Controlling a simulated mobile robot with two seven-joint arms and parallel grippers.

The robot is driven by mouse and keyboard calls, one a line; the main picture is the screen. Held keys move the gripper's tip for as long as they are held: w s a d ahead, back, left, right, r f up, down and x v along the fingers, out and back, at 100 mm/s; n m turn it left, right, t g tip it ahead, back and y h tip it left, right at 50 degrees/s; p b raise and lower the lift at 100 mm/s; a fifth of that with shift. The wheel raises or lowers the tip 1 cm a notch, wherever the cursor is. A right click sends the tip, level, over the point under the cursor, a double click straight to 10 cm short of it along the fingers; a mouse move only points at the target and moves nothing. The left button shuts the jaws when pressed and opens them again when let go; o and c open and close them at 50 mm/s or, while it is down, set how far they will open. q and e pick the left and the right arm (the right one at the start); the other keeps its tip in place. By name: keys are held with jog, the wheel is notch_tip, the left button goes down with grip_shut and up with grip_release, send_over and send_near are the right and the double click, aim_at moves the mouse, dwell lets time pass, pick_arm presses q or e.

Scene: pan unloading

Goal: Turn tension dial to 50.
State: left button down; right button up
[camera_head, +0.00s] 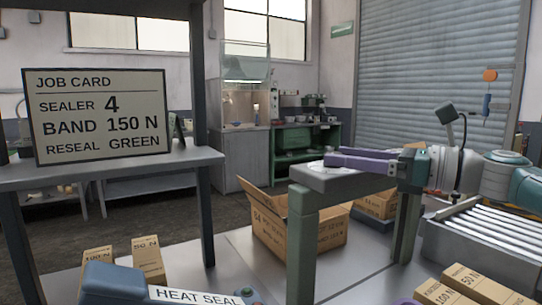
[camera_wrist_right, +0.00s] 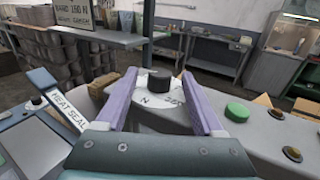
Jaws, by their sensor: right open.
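The tension dial (camera_wrist_right: 160,81) is a dark round knob on a white scale plate (camera_wrist_right: 150,101) on top of the grey machine (camera_head: 338,178). An "N" and some scale figures show on the plate. The dial's pointer and setting cannot be read. My right gripper (camera_head: 328,160) has two purple fingers. It is open, and in the wrist view its fingers (camera_wrist_right: 160,78) stand on either side of the dial. I cannot tell whether they touch it. In the head view the dial is not clearly visible behind the fingers. My left gripper is not in view.
A job card (camera_head: 97,116) reads sealer 4, band 150 N, reseal green. A green button (camera_wrist_right: 237,112) is on the machine right of the dial. Cartons (camera_head: 300,232), a roller conveyor (camera_head: 482,250) and a heat sealer (camera_head: 115,285) stand around.

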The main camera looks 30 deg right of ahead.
jog(key=v, duration=0.7)
jog(key=shift+b, duration=0.3)
jog(key=shift+s+d, duration=0.1)
